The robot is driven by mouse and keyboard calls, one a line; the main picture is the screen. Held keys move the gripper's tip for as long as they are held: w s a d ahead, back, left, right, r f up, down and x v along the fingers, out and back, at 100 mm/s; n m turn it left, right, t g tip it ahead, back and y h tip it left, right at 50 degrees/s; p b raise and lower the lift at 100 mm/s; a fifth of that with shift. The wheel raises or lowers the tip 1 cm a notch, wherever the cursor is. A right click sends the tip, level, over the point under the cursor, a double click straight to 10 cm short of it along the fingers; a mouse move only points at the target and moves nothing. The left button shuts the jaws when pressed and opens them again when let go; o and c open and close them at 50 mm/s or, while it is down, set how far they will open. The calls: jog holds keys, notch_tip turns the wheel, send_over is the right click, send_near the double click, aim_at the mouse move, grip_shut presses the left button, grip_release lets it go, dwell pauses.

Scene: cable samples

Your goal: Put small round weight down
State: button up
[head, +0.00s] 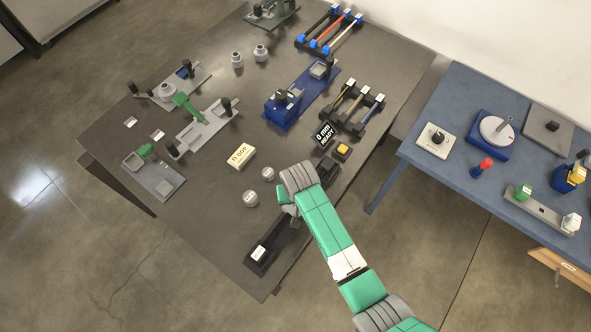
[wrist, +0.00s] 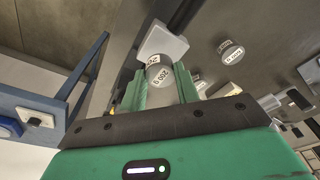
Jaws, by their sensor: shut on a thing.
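In the wrist view, my gripper (wrist: 160,88) has its two green fingers shut on a small round grey weight (wrist: 160,74) with a white label that seems to read 200 g. In the head view, my gripper (head: 287,204) is over the near part of the dark table, beside a long black device (head: 262,253). The held weight is not clear there. Two other round labelled weights (head: 250,198) and (head: 267,173) stand on the table to the left.
A cream labelled block (head: 241,155) lies beyond the loose weights. A black READY display (head: 325,134) and a yellow button (head: 343,150) are to the right. Grey and green fixtures (head: 203,127) are at left, a blue one (head: 290,105) behind. The table's front left is clear.

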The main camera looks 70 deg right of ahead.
jog(key=shift+w+d, duration=0.1)
jog(key=shift+w+d+f, duration=0.1)
jog(key=shift+w+f, duration=0.05)
jog(key=shift+f, duration=0.75)
jog(key=shift+w+d+f, duration=0.1)
jog(key=shift+f, duration=0.8)
jog(key=shift+a+f, duration=0.1)
jog(key=o, duration=1.1)
jog(key=r, duration=0.4)
jog(key=a+r, duration=0.1)
jog(key=r, duration=0.3)
jog(key=r+p, duration=0.1)
jog(key=r, duration=0.3)
jog(key=shift+s+a, duration=0.3)
jog(key=shift+s, duration=0.1)
